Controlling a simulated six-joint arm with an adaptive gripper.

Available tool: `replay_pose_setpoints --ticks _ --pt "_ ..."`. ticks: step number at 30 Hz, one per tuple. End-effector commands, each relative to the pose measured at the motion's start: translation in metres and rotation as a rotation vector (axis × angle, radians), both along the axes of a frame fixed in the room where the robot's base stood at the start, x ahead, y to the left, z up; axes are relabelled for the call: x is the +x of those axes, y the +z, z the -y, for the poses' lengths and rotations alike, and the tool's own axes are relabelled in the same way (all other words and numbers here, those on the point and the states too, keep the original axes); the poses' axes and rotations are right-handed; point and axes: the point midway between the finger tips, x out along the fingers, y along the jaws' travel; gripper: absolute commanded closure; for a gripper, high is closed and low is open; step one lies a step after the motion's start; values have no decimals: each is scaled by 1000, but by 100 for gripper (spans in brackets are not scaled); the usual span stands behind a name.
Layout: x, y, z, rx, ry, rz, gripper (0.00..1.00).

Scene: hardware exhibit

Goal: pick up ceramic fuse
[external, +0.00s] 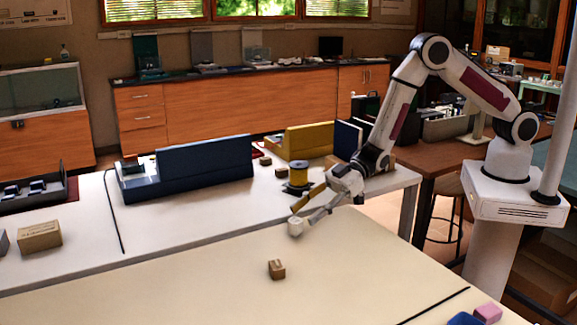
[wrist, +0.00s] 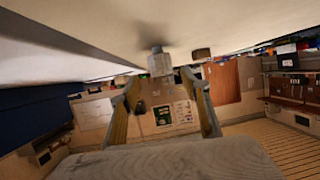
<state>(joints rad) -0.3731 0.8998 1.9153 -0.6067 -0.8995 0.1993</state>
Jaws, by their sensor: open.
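The ceramic fuse (external: 296,227) looks like a small whitish cylinder on the pale tabletop in the external view. In the wrist view the fuse (wrist: 160,64) has a pale body and a darker grey end, and it appears just beyond and between the fingertips. My gripper (external: 302,216) reaches down to it from the upper right, fingers slanting low over the table. In the wrist view my gripper (wrist: 159,84) is open, with one finger to each side. I cannot tell whether a finger touches the fuse.
A small brown box (external: 277,270) stands nearer the camera on the bare cream table (external: 190,285). A yellow spool (external: 298,174), a navy bin (external: 203,161) and a yellow bin (external: 308,140) stand behind. A blue object (external: 465,319) and a pink block (external: 488,313) sit front right.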

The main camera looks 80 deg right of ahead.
Motion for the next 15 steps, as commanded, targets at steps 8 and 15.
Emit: replay_pose_setpoints --ticks 8,15 --pt "0 0 -1 0 0 0 54" --pt "6 -8 -11 0 2 0 54"
